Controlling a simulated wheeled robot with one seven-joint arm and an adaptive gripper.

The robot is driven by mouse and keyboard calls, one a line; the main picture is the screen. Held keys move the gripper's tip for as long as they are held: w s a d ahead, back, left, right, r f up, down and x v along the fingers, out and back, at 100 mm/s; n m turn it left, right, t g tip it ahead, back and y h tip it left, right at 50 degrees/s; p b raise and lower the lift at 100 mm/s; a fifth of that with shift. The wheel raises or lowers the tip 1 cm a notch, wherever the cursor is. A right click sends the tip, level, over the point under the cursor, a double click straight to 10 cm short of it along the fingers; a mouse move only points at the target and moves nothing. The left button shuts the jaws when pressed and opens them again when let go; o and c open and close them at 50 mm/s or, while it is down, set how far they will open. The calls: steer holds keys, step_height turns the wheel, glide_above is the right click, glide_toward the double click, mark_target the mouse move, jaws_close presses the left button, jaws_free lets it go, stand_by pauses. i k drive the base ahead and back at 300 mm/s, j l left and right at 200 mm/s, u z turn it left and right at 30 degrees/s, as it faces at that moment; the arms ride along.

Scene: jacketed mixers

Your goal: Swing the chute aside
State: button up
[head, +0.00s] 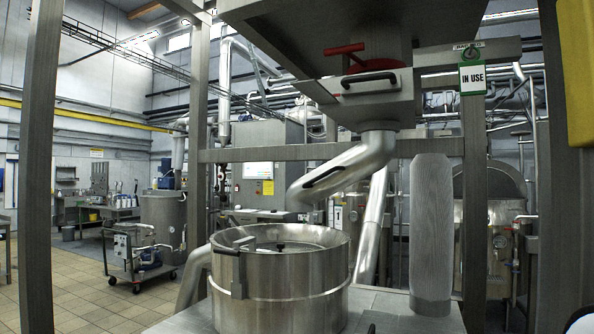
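The chute (350,163) is a bent, shiny metal pipe hanging under a grey hopper (372,102). It slopes down to the left, and its lower end hangs above the open round steel vessel (285,285), apart from the rim. A black handle (322,177) runs along the chute's sloping part. Another black handle (368,78) and a red lever (344,50) are on the hopper's outlet above. My gripper cannot be made out in this view.
Steel posts (197,120) and a crossbeam (330,152) frame the vessel. A grey upright column (431,235) stands right of it. An "IN USE" tag (472,77) hangs at upper right. A wheeled cart (137,260) stands on the tiled floor at left.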

mark_target(376, 150)
steer(key=i+j+z, duration=0.1)
steer(key=j, duration=0.25)
steer(key=i+j, duration=0.2)
steer(key=j, duration=0.15)
steer(key=i+j+z, duration=0.15)
steer(key=j, duration=0.15)
steer(key=i+j+z, duration=0.1)
steer(key=j, duration=0.25)
